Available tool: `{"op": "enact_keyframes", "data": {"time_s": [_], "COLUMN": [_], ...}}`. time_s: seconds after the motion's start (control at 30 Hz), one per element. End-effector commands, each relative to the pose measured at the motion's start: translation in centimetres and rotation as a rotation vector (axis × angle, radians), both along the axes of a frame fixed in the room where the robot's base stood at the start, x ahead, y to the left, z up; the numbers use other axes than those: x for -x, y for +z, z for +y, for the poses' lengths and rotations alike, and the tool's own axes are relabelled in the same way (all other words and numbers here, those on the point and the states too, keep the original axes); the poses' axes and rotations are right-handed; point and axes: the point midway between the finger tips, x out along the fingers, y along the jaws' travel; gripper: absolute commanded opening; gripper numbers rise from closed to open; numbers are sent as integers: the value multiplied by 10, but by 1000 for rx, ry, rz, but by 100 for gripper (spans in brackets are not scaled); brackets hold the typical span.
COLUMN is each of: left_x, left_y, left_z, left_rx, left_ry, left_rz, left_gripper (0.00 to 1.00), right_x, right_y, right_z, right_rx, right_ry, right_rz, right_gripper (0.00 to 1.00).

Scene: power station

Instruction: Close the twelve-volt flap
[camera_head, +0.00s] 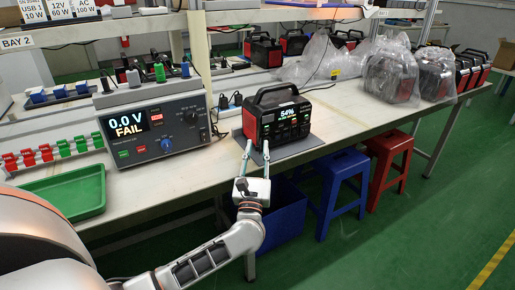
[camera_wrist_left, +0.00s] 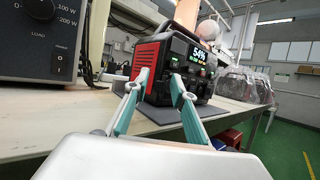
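A black and red power station (camera_head: 284,118) stands upright on a dark mat (camera_head: 310,148) near the front edge of the bench. Its lit screen reads 54% and its handle is on top. It also shows in the left wrist view (camera_wrist_left: 184,52), seen between and above my fingers. The twelve-volt flap is too small to make out on the front panel. My left gripper (camera_head: 257,147) is open and empty, its two fingers apart and pointing at the lower front of the station. I cannot tell whether a fingertip touches it. My right gripper is out of view.
A grey tester (camera_head: 152,120) reading 0.0 V FAIL stands left of the station. A green tray (camera_head: 70,194) lies at the front left. Bagged stations (camera_head: 391,72) stand farther right. Stools (camera_head: 344,165) are below the bench. Bare bench lies right of the mat.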

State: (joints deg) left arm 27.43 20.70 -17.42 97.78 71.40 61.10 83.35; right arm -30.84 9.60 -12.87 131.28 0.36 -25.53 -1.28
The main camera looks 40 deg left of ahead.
Motion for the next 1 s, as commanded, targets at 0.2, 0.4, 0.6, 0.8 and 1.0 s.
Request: {"op": "enact_keyframes", "data": {"time_s": [0.2, 0.4, 0.6, 0.8, 1.0], "left_x": [-6, -6, -6, -6, -7], "left_y": [3, 3, 3, 2, 0], "left_z": [4, 4, 5, 5, 3], "left_rx": [-1, -1, 0, 1, 6], "left_ry": [0, 0, 1, 9, 68], "left_rz": [0, 0, 0, 0, 1], "left_gripper": [25, 20, 0, 0, 0], "right_x": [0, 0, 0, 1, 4], "right_y": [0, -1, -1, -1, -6], "right_z": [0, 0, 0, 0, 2], "right_rx": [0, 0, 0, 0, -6], "right_ry": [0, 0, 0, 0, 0], "right_rz": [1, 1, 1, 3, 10], "right_gripper": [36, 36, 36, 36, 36]}}
